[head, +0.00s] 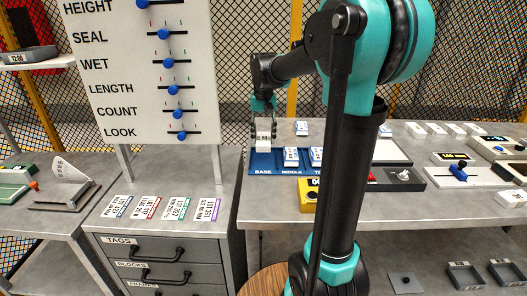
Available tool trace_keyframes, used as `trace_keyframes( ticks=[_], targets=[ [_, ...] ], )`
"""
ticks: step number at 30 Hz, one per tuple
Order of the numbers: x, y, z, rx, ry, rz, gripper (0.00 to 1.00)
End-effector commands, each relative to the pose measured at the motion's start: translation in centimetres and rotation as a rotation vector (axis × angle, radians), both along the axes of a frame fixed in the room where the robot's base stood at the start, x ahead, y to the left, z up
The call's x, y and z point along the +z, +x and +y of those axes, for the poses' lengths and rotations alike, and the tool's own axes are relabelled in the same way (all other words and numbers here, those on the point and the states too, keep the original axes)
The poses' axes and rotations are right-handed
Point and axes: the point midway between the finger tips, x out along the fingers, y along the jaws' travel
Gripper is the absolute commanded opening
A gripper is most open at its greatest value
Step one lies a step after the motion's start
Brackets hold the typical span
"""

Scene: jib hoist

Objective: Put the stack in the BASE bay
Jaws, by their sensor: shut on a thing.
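A blue tray (277,170) on the grey bench has labels reading BASE, MIDDLE and a third starting with T, which my arm partly hides. My gripper (264,122) points down at the tray's left end and is shut on a white block-like piece (264,143). The piece is upright over the BASE bay; I cannot tell whether it touches the tray floor or how many parts it has. White-and-blue labelled blocks stand in the MIDDLE bay (291,156) and in the third bay (316,155). The gripper's fingertips are small in this view.
Another labelled block (301,128) stands behind the tray. A yellow box (309,195) sits at the tray's front right, beside my arm. A board with sliders (140,70) stands left, above a drawer cabinet (160,255) bearing several tags. Fixtures (460,172) occupy the right bench.

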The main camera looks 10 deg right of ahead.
Motion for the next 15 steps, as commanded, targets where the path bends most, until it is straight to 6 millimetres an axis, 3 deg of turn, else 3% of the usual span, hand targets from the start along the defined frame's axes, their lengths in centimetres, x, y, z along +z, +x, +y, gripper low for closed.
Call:
trace_keyframes(
  ticks=[15],
  targets=[
    [-5.8, 0.0, 0.0, 0.0, 0.0, 0.0, 0.15]
  ],
)
